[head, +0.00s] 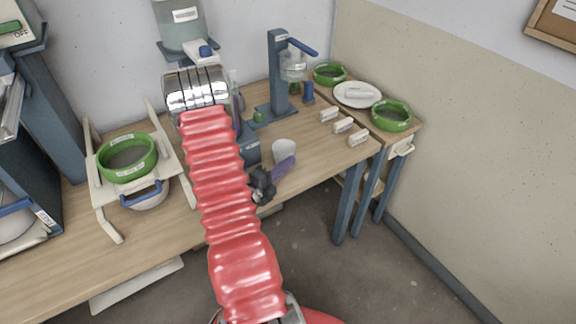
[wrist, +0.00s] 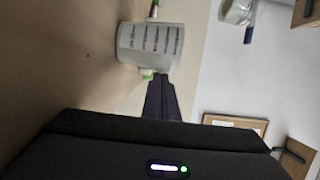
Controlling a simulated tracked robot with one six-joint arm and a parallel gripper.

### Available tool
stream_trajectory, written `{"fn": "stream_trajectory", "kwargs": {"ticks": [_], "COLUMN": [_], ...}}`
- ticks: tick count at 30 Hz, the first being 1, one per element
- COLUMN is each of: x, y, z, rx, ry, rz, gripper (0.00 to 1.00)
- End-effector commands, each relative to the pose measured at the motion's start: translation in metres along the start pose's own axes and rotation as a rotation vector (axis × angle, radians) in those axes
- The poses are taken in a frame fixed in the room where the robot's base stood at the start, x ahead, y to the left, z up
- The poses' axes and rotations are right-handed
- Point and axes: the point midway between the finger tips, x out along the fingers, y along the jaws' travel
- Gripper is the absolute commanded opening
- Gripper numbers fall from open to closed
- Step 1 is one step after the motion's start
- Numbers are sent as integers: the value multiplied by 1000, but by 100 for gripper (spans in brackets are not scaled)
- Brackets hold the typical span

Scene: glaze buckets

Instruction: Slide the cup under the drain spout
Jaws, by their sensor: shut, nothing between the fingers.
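A pale cup (head: 284,151) stands upright on the workbench, right of the red arm. In the wrist view a translucent cup with dark marks (wrist: 150,45) appears just beyond my fingers, turned sideways by the camera angle. My gripper (head: 287,163) is shut and empty, its purple fingers at the cup's near side. The fingers also show in the wrist view (wrist: 160,97); I cannot tell whether they touch the cup. A clear tank (head: 180,27) with a blue tap (head: 206,51) is at the back wall, partly hidden below by my arm. No spout opening is clearly visible.
A blue stand (head: 277,75) holds a clear vessel (head: 293,66) behind the cup. Small white blocks (head: 343,125) lie to the right. Green-rimmed bowls (head: 391,116) and a white plate (head: 358,94) are on the side table. A green sieve (head: 127,158) is at left.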

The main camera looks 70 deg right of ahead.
Motion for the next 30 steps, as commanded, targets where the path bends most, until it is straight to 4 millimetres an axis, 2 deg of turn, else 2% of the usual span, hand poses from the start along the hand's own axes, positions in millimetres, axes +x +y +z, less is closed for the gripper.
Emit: {"fn": "stream_trajectory", "kwargs": {"ticks": [6,10,23,30], "x": [6,8,6,-4], "y": [0,0,0,1], "z": [25,32,29,11], "rx": [3,1,1,-2], "ry": [-2,-1,-1,-5], "rz": [-2,0,0,1], "gripper": [0,0,0,0]}}
